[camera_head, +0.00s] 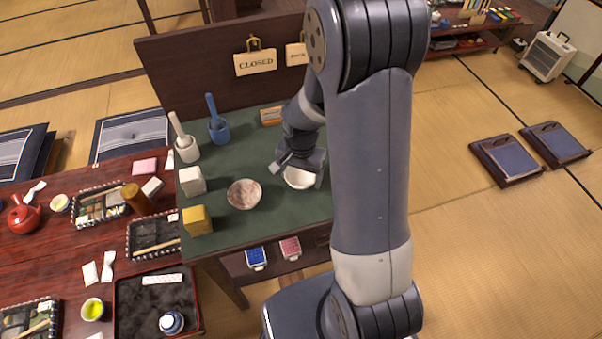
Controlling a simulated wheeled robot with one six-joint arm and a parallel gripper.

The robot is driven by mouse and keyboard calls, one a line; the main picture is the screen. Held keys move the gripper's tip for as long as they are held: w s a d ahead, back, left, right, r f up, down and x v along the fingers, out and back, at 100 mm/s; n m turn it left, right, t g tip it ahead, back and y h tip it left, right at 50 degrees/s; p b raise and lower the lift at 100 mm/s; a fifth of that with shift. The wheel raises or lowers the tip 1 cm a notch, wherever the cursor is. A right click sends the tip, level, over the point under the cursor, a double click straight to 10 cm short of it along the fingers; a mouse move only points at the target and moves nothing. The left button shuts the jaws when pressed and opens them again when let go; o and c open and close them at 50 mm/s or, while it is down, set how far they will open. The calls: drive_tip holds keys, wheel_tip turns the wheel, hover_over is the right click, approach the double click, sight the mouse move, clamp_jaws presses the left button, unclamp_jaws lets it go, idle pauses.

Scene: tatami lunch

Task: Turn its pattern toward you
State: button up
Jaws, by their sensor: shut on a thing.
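A white bowl (299,181) stands on the green top of the small table, right of a second bowl. My gripper (300,170) is over it from behind and above, shut on the bowl, its fingers at the bowl's rim. The gripper hides much of the bowl's far side, and I see no clear pattern on the part that shows. A pinkish speckled bowl (244,194) stands to the left, apart from my gripper.
A white block (192,181), a yellow block (197,220) and two mortars with pestles, one white (187,151) and one blue (218,128), stand on the green top (225,160). A dark board (190,70) with hanging signs rises behind. A red lacquer table (60,255) with trays adjoins at left.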

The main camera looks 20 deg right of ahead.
drive_tip(key=m, duration=0.5)
drive_tip(key=shift+m, duration=0.3)
drive_tip(key=shift+f+b, duration=0.75)
drive_tip(key=shift+b, duration=0.05)
drive_tip(key=shift+f, duration=0.25)
drive_tip(key=o, duration=1.1)
drive_tip(key=shift+c, duration=0.2)
drive_tip(key=shift+r, duration=0.1)
drive_tip(key=shift+r+p, duration=1.7)
drive_tip(key=shift+r, duration=0.75)
